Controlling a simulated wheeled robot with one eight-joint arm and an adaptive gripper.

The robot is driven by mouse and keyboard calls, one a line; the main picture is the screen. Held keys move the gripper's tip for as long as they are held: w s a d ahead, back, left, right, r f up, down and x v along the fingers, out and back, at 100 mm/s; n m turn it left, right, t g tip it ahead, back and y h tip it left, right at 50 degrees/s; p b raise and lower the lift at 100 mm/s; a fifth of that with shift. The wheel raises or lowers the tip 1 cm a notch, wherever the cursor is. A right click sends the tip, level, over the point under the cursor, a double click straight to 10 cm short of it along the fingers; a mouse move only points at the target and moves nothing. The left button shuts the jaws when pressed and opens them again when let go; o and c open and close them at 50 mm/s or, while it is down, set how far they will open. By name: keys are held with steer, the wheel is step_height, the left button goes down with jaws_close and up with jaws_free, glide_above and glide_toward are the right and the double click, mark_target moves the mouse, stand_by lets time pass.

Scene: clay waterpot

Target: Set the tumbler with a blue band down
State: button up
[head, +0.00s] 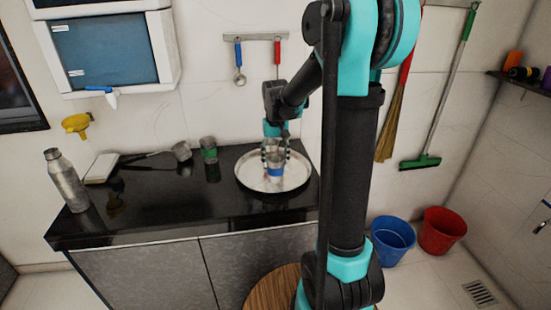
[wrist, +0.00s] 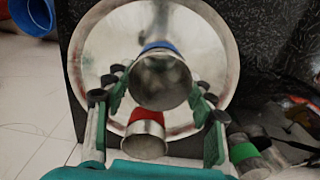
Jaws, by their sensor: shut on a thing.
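The steel tumbler with a blue band (head: 277,171) is upright between the fingers of my gripper (head: 275,150), over the round steel tray (head: 246,180). In the wrist view I look onto the mouth of this tumbler (wrist: 161,82), with the green-padded fingers of my gripper (wrist: 162,98) shut on its two sides. The tray (wrist: 95,45) lies behind it. I cannot tell whether its base touches the tray. A red-banded tumbler (wrist: 145,138) shows close by in the wrist view, at the tray's lower part; in the head view it is mostly hidden.
A green-banded tumbler (head: 209,151) stands on the black counter (head: 150,215), left of the tray. A plain metal cup or pan (head: 182,152) and a steel bottle (head: 66,180) are farther left. A blue bucket (head: 392,240) and a red bucket (head: 441,232) stand on the floor.

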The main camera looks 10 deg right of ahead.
steer(key=o, duration=1.5)
step_height(320, 180, up, 12)
steer(key=s+d+f+t, duration=0.1)
steer(key=s+f, duration=0.5)
steer(key=s, duration=0.1)
steer(key=s+d+f+t, duration=0.1)
steer(key=s+f, duration=0.6)
steer(key=s+d+f+t, duration=0.2)
steer(key=s+f, duration=0.4)
steer(key=s, duration=0.1)
steer(key=shift+s+f, duration=0.15)
steer(key=shift+s, duration=0.2)
